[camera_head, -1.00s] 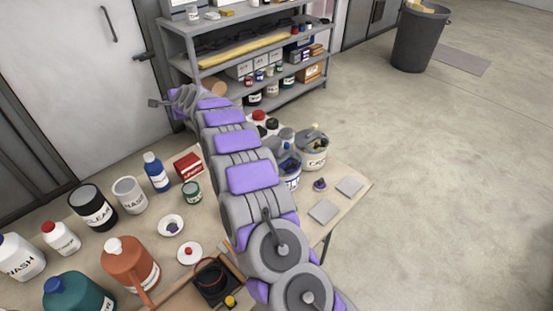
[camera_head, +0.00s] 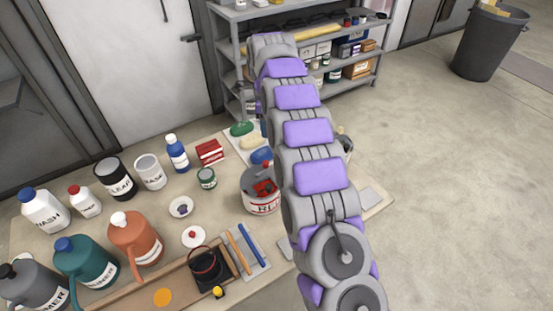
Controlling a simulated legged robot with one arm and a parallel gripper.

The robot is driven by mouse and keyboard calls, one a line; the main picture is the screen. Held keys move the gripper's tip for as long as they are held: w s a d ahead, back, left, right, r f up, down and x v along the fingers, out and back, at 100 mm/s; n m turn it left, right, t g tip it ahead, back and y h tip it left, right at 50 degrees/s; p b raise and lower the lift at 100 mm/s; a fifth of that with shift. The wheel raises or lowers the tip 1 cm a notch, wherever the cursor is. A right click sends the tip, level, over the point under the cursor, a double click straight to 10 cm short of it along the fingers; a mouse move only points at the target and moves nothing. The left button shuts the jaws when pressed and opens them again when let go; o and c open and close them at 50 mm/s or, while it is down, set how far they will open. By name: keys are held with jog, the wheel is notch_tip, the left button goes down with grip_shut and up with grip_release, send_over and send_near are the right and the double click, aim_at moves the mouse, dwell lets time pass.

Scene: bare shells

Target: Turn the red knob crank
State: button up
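A small red knob on a round white disc (camera_head: 193,237) sits on the workbench at the lower middle; it looks like the red knob crank, but it is too small to make out a crank arm. My arm runs up the right of the picture, away from the disc, with its far end near the shelves. My gripper does not show; it is hidden beyond the arm's far end. Nothing of mine touches the red knob.
A similar white disc with a dark knob (camera_head: 181,208) lies just behind. A black pot-like thing (camera_head: 205,265) with a red ring stands in front.

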jog(key=b, duration=0.1)
send_near(265, 162)
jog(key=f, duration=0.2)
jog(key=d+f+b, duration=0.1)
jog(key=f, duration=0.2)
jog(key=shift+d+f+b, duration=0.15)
jog(key=shift+b, duration=0.15)
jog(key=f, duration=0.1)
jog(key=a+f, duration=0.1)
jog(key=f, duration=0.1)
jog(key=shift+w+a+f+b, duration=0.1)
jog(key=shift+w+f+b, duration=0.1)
jog(key=shift+b, duration=0.1)
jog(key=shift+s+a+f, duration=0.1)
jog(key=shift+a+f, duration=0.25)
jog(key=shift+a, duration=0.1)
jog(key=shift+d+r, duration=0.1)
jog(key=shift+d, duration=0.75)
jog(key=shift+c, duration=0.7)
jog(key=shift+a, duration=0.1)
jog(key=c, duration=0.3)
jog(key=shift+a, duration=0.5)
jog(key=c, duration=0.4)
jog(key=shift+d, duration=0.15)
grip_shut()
